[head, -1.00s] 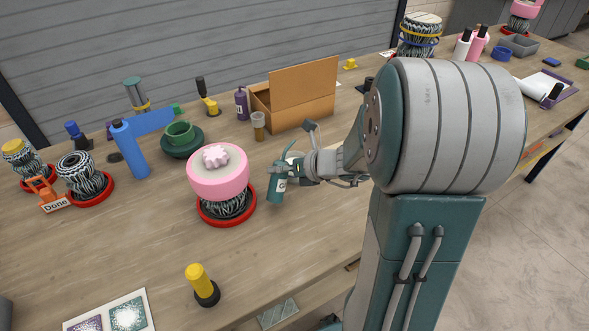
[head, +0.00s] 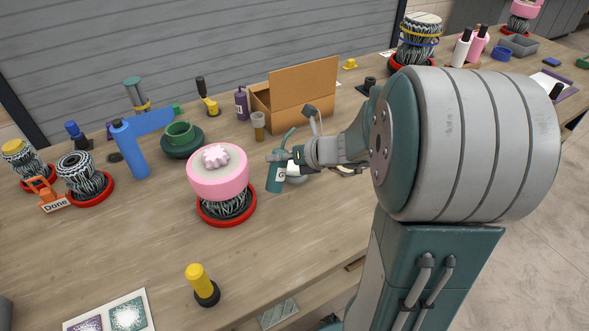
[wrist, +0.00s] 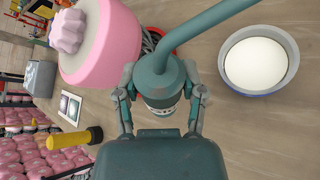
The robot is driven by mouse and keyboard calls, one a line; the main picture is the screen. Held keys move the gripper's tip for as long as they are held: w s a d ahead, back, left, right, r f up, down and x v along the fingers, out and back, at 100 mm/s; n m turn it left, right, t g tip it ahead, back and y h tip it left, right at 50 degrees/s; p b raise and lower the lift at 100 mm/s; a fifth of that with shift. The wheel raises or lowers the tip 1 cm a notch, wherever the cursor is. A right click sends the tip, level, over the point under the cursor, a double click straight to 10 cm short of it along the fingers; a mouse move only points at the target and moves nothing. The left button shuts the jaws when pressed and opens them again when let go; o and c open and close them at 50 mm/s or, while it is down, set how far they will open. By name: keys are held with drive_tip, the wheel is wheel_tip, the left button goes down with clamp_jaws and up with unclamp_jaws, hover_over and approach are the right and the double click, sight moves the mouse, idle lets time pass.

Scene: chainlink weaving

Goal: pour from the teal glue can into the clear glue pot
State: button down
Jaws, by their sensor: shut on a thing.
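The teal glue can (head: 275,180) has a long thin spout and a white label. My gripper (head: 288,166) is shut on it and holds it about upright, just right of the pink-topped drum. The can also shows between my fingers in the wrist view (wrist: 158,85), with its spout running to the upper right, out of the picture. A round pot with a grey rim and white inside (wrist: 260,62) stands right of the can in the wrist view; it looks like the glue pot. In the head view it is mostly hidden behind the can and gripper.
The pink-topped drum (head: 218,180) on its red ring stands close to the left of the can. An open cardboard box (head: 295,105) and a brown jar (head: 258,125) stand behind. A yellow-handled tool (head: 200,283) stands in front. The front tabletop is mostly clear.

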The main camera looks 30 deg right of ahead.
sight(280, 151)
drive_tip(key=shift+r, duration=1.65)
drive_tip(key=n+t+h, duration=0.2)
drive_tip(key=n+t, duration=0.1)
drive_tip(key=shift+n+h, duration=0.3)
drive_tip(key=shift+n, duration=0.1)
drive_tip(key=shift+s, duration=0.1)
